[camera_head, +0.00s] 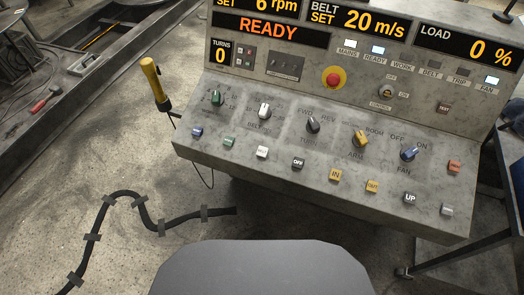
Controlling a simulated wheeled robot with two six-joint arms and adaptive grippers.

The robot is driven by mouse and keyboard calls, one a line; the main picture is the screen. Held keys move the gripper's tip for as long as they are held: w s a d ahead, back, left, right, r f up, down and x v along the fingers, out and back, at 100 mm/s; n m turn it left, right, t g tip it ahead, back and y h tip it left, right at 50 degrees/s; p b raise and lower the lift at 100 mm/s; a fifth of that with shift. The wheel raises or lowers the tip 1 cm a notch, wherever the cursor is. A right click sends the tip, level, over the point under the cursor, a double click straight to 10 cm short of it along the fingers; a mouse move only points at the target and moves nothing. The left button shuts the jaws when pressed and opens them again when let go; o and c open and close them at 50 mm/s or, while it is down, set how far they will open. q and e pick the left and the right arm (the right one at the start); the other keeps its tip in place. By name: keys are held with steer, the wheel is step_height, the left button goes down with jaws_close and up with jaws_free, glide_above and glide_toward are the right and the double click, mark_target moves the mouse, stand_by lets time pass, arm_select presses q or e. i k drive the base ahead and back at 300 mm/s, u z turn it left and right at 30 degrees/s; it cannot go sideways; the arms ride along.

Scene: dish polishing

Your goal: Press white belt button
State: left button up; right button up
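A white button (262,152) with small dark lettering sits on the front row of the grey control panel (222,140). The belt display (358,22) reads SET 20 m/s. The belt lamp (432,64) looks unlit. Neither of my grippers is in view.
A blue button (197,132), yellow buttons (335,174) and a pale button (447,209) share the front row. A red emergency button (334,78) is higher up. A yellow-handled tool (154,82) stands at the panel's left edge. A taped cable (131,196) crosses the floor.

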mark_target(262, 152)
steer(key=z, duration=2.35)
steer(key=k, duration=1.6)
steer(key=u, duration=2.25)
steer(key=i, duration=0.5)
steer(key=u, duration=0.05)
